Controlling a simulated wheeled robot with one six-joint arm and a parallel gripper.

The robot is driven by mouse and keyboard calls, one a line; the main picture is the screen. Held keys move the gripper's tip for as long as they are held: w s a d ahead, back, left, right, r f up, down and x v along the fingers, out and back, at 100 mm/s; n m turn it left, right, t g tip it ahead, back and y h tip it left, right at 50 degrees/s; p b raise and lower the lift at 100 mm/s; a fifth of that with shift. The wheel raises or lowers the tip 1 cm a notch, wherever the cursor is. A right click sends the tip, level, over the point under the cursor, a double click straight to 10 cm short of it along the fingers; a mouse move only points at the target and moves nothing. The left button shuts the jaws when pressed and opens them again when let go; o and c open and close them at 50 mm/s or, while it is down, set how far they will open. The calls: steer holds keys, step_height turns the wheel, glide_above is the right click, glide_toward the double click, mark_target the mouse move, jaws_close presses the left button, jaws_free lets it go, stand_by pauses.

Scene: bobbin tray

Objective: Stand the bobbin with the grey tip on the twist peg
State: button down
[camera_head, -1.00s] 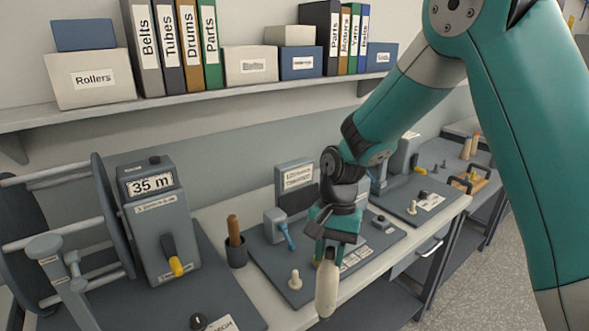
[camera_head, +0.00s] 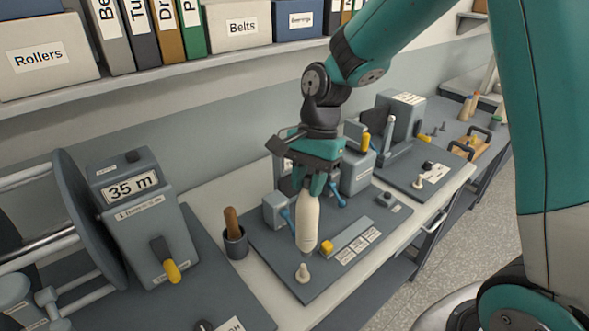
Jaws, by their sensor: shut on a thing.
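My gripper (camera_head: 308,184) is shut on the upper end of a cream bobbin (camera_head: 307,220) and holds it nearly upright. The bobbin's lower end looks greyish, and its top is hidden between the fingers. A short cream peg (camera_head: 303,274) with a wide foot stands on the dark plate of the middle station, just below the bobbin in the picture. A gap seems to lie between bobbin and peg, but the exact alignment in depth cannot be told. A similar peg (camera_head: 418,181) stands on the right-hand station. No label saying "twist" is readable.
Blue levers (camera_head: 337,196) and a yellow knob (camera_head: 326,246) are close to the bobbin on the middle station. A dark cup (camera_head: 236,243) with a brown handle stands left. A tray (camera_head: 470,150) with bobbins is far right.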

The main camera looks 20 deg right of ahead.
mark_target(304, 217)
steer(key=shift+d+f, duration=0.15)
steer(key=shift+b+x, duration=1.05)
steer(key=shift+b, duration=0.2)
steer(key=shift+w+f+b, duration=0.25)
steer(key=shift+f+b, duration=0.6)
steer(key=shift+b, duration=0.1)
steer(key=shift+r+p, duration=0.1)
steer(key=shift+p, duration=0.3)
steer(key=shift+f, duration=0.3)
steer(key=shift+f+b, duration=1.65)
steer(key=shift+f, duration=0.85)
steer(key=c, duration=0.8)
jaws_free()
